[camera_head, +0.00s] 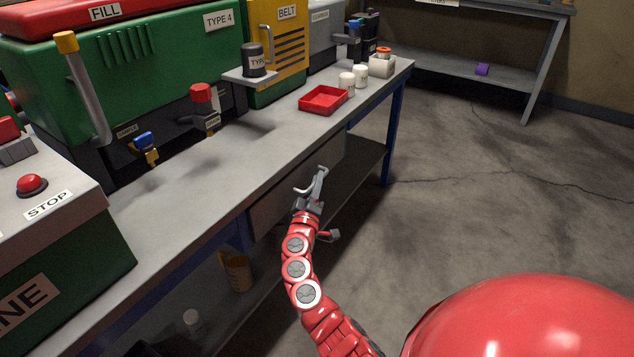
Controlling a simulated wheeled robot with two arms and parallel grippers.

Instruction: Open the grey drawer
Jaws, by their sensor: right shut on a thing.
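The grey drawer (270,207) is set under the front edge of the grey workbench, and its front looks about flush with the bench. My right gripper (318,180) is at the drawer front, at the end of my red arm. It is shut on the drawer's handle, which is mostly hidden by the fingers. My left gripper is not in view.
The workbench (190,205) carries a red tray (323,100), white cups (347,82) and machines behind. A yellowish bucket (236,272) stands beneath the bench. The concrete floor to the right is clear. A grey table (500,82) stands at the back.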

